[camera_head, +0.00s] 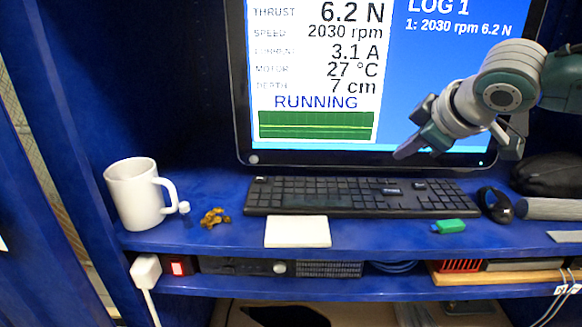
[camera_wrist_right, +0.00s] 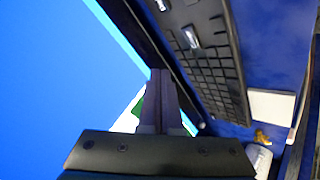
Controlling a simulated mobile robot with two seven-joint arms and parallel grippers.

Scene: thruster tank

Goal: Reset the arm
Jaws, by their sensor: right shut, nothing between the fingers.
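My right gripper (camera_head: 407,151) is in front of the lower right part of the monitor (camera_head: 317,70), above the keyboard (camera_head: 350,195). Its fingers point down and left in the head view. In the right wrist view the gripper's fingers (camera_wrist_right: 158,100) are together with nothing between them. The monitor reads RUNNING, with thrust 6.2 N, 2030 rpm and a LOG 1 entry. The keyboard also shows in the right wrist view (camera_wrist_right: 213,60). My left gripper is in neither view.
The blue shelf (camera_head: 380,237) holds a white mug (camera_head: 135,195), a small brown object (camera_head: 214,218), a white pad (camera_head: 297,232), a green block (camera_head: 448,226) and a dark mouse-like object (camera_head: 494,205). A lower shelf holds equipment. Blue side walls bound the desk.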

